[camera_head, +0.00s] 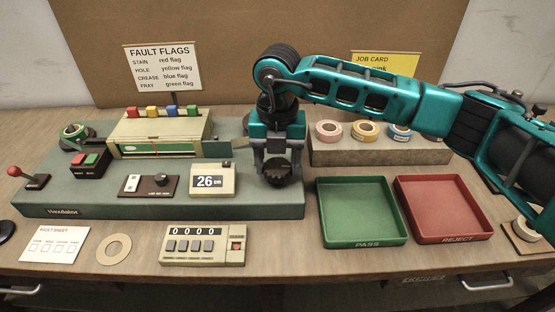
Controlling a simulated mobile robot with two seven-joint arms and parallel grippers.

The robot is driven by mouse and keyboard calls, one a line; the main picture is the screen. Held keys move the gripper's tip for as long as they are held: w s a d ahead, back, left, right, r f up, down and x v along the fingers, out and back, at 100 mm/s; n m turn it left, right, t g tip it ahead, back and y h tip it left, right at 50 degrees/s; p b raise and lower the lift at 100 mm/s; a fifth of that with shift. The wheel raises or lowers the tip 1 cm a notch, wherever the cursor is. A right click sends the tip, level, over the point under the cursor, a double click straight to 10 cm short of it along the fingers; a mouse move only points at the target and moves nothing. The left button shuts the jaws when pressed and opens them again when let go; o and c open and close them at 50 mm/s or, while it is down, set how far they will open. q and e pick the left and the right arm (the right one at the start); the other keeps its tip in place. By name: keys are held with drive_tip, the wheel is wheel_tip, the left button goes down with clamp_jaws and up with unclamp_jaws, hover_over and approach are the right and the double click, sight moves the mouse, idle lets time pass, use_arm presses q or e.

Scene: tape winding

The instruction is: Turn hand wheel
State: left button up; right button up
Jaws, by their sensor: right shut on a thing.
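The hand wheel (276,171) is a dark, knobbed wheel at the right end of the grey-green winding machine base (120,212). My right arm reaches in from the right, and my right gripper (278,158) points down over the wheel. Its fingers are shut on the wheel, one on each side, and partly hide it. My left gripper is not in view.
The machine carries a red lever (36,178), red and green buttons (90,160), and a display reading 26 (212,181). A counter (203,246) reading 0000 stands in front. Green PASS tray (361,241) and red REJECT tray (455,236) lie right. Tape rolls (330,130) stand behind.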

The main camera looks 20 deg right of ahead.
sight(278, 166)
drive_tip(key=o, duration=1.1)
drive_tip(key=shift+c, duration=0.2)
drive_tip(key=shift+r, duration=0.1)
wheel_tip(278, 166, up, 13)
